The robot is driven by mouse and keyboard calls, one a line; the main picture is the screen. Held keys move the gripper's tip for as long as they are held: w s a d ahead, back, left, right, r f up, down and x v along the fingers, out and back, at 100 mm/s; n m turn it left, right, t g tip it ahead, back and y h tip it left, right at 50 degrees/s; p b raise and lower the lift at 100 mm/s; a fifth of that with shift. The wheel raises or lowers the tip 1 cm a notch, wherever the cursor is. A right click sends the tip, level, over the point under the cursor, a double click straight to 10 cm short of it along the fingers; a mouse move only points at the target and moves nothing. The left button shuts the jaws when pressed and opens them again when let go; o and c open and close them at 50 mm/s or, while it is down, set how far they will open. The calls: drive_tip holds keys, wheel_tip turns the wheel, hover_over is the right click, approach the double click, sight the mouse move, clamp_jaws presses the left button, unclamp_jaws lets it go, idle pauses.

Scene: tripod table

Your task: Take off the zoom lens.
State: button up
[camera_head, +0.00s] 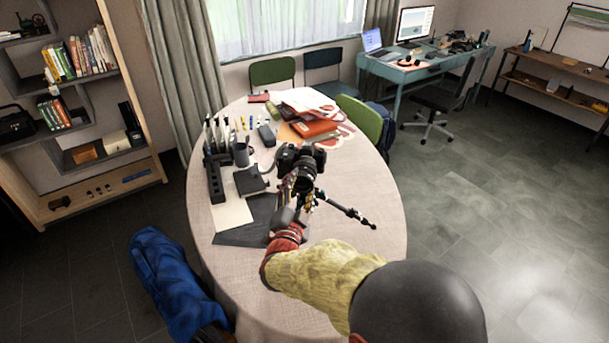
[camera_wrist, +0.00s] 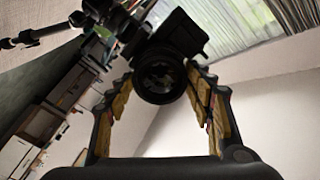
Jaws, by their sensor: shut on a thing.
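A black camera (camera_head: 291,155) sits on a tripod (camera_head: 347,209) on the round-ended table. The zoom lens (camera_head: 303,181) is at the camera's front, facing my arm. In the wrist view the dark round lens front (camera_wrist: 160,79) lies between my fingertips, with the camera body (camera_wrist: 183,35) right behind it. My gripper (camera_wrist: 161,88) is shut on the lens, one yellow-padded finger on each side. It also shows in the head view (camera_head: 299,195), partly hidden by my arm. I cannot tell whether the lens is still joined to the camera.
The table (camera_head: 350,225) has free room at right and front. A grey mug (camera_head: 241,154), a black organizer (camera_head: 215,180) and a dark mat (camera_head: 247,222) lie left of the camera. Papers and a red pouch (camera_head: 315,128) lie behind it. A tripod leg reaches right.

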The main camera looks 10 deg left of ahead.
drive_tip(key=c, duration=0.4)
drive_tip(key=shift+r, duration=0.1)
drive_tip(key=shift+n+p, duration=1)
drive_tip(key=shift+n, duration=0.5)
drive_tip(key=shift+n+p, duration=0.6)
drive_tip(key=shift+n, duration=0.2)
drive_tip(key=shift+s, duration=0.75)
drive_tip(key=shift+s+d, duration=0.15)
drive_tip(key=shift+s, duration=1.05)
drive_tip(key=shift+s+d, duration=0.15)
drive_tip(key=shift+s, duration=1)
